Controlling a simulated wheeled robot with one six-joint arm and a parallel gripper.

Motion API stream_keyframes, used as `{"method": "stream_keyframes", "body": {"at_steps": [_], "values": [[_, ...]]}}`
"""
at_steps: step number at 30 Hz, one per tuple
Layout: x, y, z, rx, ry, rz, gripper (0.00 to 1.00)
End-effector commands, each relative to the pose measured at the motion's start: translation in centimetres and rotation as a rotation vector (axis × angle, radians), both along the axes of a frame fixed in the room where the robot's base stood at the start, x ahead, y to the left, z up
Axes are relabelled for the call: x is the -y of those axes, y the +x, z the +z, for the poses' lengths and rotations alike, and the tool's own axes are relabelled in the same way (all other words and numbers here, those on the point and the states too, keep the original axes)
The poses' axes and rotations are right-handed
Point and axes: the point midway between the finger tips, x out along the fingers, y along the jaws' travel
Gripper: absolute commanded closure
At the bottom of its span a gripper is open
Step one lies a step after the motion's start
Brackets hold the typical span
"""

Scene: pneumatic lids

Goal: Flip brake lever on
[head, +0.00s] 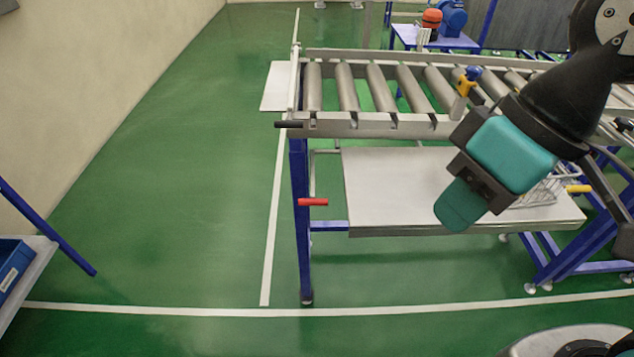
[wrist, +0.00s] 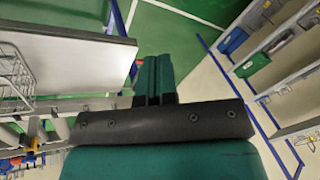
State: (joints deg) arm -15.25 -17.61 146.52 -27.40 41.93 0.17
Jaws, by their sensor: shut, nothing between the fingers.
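A black handle (head: 289,124) sits at the conveyor's front-left corner, and a yellow handle (head: 578,188) shows further right. The pictures do not settle which one is the brake lever. My gripper (head: 460,207) is shut and empty, right of the red handle and in front of the lower shelf, touching no handle that I can see. In the wrist view its teal fingers (wrist: 154,78) lie together.
The white lower shelf (head: 390,190) hangs under the rollers, with a wire basket (head: 548,190) at its right. A blue-and-orange machine stands on a small table (head: 436,42) behind. Blue bins (head: 12,268) are at the far left. Green floor left of the conveyor is clear.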

Motion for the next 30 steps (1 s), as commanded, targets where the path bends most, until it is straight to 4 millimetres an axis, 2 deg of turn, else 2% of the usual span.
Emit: {"method": "stream_keyframes", "body": {"at_steps": [2,5,8,12,15,18,21,30], "values": [[-0.3,1.1,0.1,-0.004,-0.013,-0.02,1.0],[-1.1,4.4,0.0,-0.015,-0.052,-0.091,1.0],[-2.9,9.3,-0.6,-0.02,-0.113,-0.209,1.0],[-6.6,16.0,-2.6,-0.004,-0.193,-0.396,1.0],[-9.3,19.4,-4.4,0.02,-0.231,-0.515,1.0],[-11.4,21.6,-6.0,0.042,-0.253,-0.6,1.0],[-12.6,22.7,-6.9,0.058,-0.264,-0.653,1.0],[-13.0,23.1,-7.2,0.064,-0.266,-0.676,1.0]]}}
